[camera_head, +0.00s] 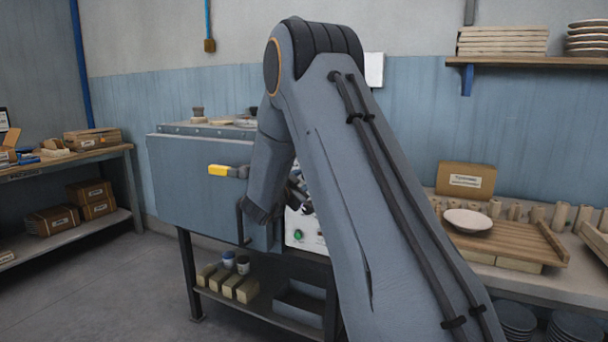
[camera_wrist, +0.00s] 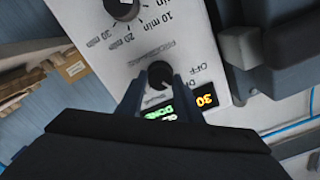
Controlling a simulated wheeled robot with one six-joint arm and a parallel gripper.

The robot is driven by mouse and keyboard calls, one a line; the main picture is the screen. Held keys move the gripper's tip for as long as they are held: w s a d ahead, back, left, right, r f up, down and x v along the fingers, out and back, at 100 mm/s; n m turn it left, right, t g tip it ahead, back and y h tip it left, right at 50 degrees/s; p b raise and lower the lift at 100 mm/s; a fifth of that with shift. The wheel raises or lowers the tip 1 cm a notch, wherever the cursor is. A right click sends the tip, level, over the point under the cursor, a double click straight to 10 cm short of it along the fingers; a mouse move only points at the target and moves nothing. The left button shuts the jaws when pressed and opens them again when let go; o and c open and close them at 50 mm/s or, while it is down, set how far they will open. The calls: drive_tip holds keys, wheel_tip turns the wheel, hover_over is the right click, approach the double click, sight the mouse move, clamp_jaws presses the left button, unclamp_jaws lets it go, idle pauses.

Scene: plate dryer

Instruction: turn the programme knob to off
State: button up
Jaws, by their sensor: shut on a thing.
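The programme knob (camera_wrist: 160,74) is a small dark round knob on the white control panel (camera_wrist: 195,35) in the wrist view. My gripper (camera_wrist: 159,82) is shut on it, with one finger on either side. The lettering OFF and another word are printed to the right of the knob. I cannot tell which mark its pointer faces. Below the knob, partly hidden by my gripper, a display shows green letters that seem to read DONE and a yellow 30. In the head view my arm hides the knob and most of the white panel (camera_head: 303,226); a green button shows on it.
A second dark knob (camera_wrist: 122,8) with minute marks is on the same panel. The blue-grey dryer cabinet (camera_head: 195,185) has a yellow-tipped handle (camera_head: 228,171). A bench at right holds a wooden rack (camera_head: 515,245) and a white plate (camera_head: 467,220). The floor at left is clear.

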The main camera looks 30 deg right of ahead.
drive_tip(key=shift+d+n+p, duration=0.15)
drive_tip(key=shift+n+p, duration=1.8)
drive_tip(key=shift+n, duration=1.55)
drive_tip(key=o, duration=1)
drive_tip(key=shift+d+f, duration=0.1)
drive_tip(key=shift+d, duration=0.05)
drive_tip(key=shift+o, duration=0.2)
drive_tip(key=shift+a, duration=0.25)
drive_tip(key=b+v, duration=0.1)
drive_tip(key=v, duration=0.6)
drive_tip(key=shift+s+a, duration=0.25)
drive_tip(key=shift+a, duration=0.05)
